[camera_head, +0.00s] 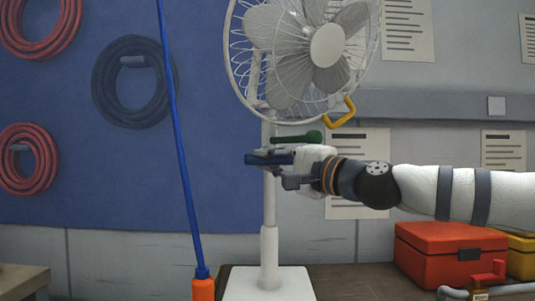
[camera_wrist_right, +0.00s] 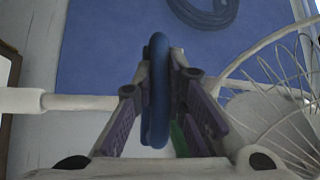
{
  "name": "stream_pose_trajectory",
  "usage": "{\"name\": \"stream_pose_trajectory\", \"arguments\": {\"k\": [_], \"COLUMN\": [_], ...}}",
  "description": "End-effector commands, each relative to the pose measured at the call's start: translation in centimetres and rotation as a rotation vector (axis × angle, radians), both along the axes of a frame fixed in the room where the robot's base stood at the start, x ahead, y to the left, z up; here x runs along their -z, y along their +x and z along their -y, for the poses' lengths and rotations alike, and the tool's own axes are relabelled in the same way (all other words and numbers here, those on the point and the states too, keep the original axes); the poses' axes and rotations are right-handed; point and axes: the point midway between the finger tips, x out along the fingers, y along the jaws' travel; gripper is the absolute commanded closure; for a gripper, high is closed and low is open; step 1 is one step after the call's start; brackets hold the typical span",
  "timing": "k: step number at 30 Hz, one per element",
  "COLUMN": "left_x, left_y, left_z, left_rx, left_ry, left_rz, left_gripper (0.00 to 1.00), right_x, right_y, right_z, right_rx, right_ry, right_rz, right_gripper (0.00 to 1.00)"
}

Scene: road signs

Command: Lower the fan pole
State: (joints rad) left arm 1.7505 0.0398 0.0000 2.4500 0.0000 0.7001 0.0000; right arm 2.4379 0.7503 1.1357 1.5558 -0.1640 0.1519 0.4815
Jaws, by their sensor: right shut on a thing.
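The fan (camera_head: 326,46) has a white caged head on a white pole (camera_head: 269,205), standing upright on a white base (camera_head: 268,285). A wider lower sleeve (camera_head: 269,250) surrounds the pole's bottom part. My right gripper (camera_head: 270,157) reaches in from the right to the upper pole, below the fan head. In the right wrist view, my right gripper is shut on a blue ring-like part (camera_wrist_right: 155,90), seen edge-on. The pole (camera_wrist_right: 70,102) runs in from the left there. A green knob (camera_head: 305,138) shows just above the gripper. My left gripper is not in view.
A thin blue rod with an orange end (camera_head: 203,288) stands left of the pole. A red toolbox (camera_head: 448,255) sits on the dark bench at right. A yellow hook-shaped handle (camera_head: 342,113) hangs near the cage, close above my right gripper. Coiled hoses hang on the blue wall panel.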

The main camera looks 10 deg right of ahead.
Motion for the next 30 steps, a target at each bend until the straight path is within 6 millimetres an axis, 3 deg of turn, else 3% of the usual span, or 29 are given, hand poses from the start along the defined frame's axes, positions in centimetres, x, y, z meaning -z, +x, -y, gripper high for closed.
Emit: {"name": "stream_pose_trajectory", "arguments": {"k": [1, 6, 12, 19, 30], "left_x": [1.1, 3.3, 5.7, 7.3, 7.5], "left_y": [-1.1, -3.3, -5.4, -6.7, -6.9], "left_z": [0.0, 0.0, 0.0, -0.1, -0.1], "left_rx": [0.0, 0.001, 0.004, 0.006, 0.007], "left_ry": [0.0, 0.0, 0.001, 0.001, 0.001], "left_rz": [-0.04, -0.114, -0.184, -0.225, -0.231], "left_gripper": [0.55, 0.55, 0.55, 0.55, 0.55], "right_x": [3.7, 8.7, 13.2, 15.8, 16.0], "right_y": [0.7, 0.7, 0.5, 0.3, 0.2], "right_z": [-0.2, -0.2, -0.2, -0.3, -0.2], "right_rx": [-0.008, -0.009, -0.009, -0.008, -0.006], "right_ry": [-0.006, -0.009, -0.009, -0.01, -0.008], "right_rz": [-0.034, -0.038, -0.033, -0.024, -0.014], "right_gripper": [1.0, 1.0, 1.0, 1.0, 1.0]}}
